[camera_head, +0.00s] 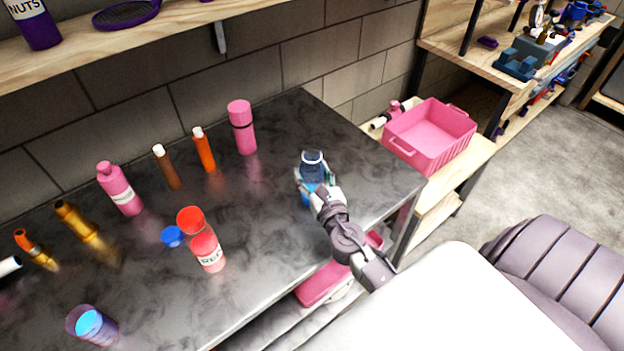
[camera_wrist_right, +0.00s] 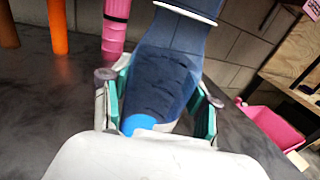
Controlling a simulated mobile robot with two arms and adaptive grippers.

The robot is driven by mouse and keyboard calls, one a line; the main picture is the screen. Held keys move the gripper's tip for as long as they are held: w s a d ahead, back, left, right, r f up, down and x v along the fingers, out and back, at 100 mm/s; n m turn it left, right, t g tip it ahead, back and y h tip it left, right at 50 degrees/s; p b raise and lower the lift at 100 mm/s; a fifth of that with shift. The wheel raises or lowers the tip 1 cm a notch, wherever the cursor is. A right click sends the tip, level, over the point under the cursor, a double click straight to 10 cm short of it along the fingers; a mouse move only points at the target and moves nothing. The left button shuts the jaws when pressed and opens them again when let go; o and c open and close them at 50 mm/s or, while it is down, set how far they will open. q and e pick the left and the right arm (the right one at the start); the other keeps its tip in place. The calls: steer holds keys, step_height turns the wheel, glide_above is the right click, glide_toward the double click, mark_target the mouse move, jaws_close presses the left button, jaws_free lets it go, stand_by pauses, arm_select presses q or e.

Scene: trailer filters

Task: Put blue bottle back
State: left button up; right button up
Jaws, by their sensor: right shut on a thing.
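The dark blue bottle (camera_head: 312,164) is between the fingers of my right gripper (camera_head: 314,183), at the right part of the dark table. In the right wrist view the bottle (camera_wrist_right: 168,65) stands between the green-padded fingers (camera_wrist_right: 160,112), with a light ring near its top and a bright blue patch low down. The right gripper is shut on it. The gripper hides the bottle's lower part, so I cannot tell whether it touches the table. My left gripper is not in view.
A pink bottle (camera_head: 241,127), orange bottle (camera_head: 204,150), brown bottle (camera_head: 167,167) and labelled pink bottle (camera_head: 119,188) stand along the wall. A pink crate (camera_head: 430,135) sits right of the table (camera_head: 270,270).

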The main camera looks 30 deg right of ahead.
steer(key=shift+f, duration=0.1)
steer(key=shift+f, duration=0.2)
steer(key=o, duration=1.4)
